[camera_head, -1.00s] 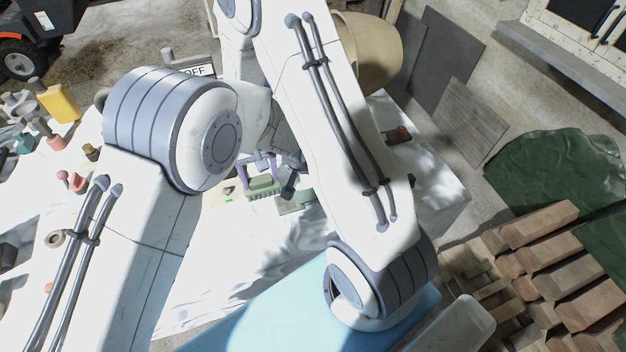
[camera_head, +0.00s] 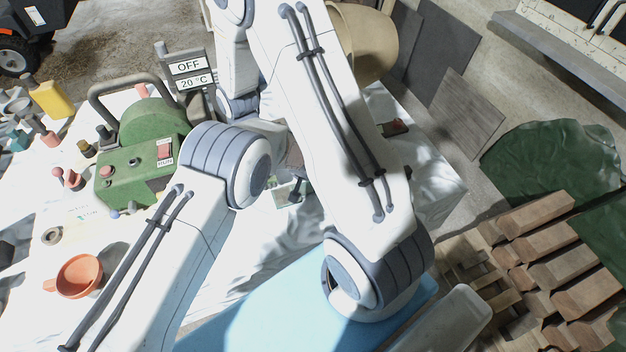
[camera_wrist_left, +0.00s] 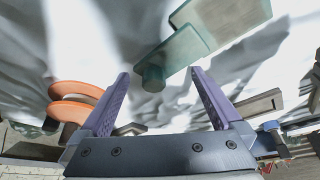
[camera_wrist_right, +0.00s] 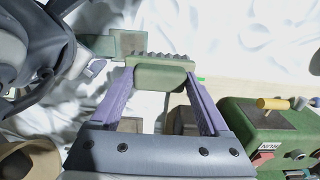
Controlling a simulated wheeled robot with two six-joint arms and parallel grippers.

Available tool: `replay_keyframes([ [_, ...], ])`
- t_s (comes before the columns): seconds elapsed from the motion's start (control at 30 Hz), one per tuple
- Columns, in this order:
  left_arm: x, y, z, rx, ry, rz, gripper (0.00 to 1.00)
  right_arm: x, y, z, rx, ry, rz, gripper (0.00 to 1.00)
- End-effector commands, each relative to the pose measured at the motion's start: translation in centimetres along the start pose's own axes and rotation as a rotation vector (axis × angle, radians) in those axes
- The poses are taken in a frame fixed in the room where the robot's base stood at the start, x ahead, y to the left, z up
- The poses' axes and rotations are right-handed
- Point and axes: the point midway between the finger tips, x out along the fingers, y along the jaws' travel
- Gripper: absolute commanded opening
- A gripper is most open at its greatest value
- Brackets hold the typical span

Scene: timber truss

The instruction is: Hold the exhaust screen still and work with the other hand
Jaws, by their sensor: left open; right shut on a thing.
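My right gripper (camera_wrist_right: 160,88) is shut on a green block with a ridged edge (camera_wrist_right: 160,67), which looks like the exhaust screen; it is held between the purple fingers in the right wrist view. My left gripper (camera_wrist_left: 161,73) is open. In the left wrist view a blurred teal piece with a round stub (camera_wrist_left: 190,52) is beyond and between its fingertips, with no grip on it. In the head view my arms hide the ridged block and most of both grippers. A flat grey-green piece (camera_wrist_right: 132,43) lies behind the block in the right wrist view.
A green machine with a carry handle (camera_head: 140,165) stands on the white cloth, near a sign reading OFF and 20 °C (camera_head: 189,67). An orange pan (camera_head: 80,275), a yellow container (camera_head: 52,100) and several small parts are at left. Timber blocks (camera_head: 560,260) lie at right.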

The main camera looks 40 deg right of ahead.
Motion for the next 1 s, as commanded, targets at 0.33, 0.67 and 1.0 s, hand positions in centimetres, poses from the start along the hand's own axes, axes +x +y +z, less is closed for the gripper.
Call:
replay_keyframes([
  [0.33, -0.04, 0.01, 0.01, 0.000, -0.001, 0.000, 0.01, -0.02, 0.00, -0.02, 0.000, 0.001, 0.000, 0.35],
  [0.67, -0.04, 0.01, 0.00, 0.000, 0.000, 0.000, 0.00, -0.01, 0.00, -0.01, 0.000, 0.000, 0.000, 0.35],
  [1.0, -0.06, 0.01, -0.03, 0.000, 0.001, 0.000, 0.00, -0.02, 0.00, -0.01, 0.000, 0.000, 0.000, 0.35],
])
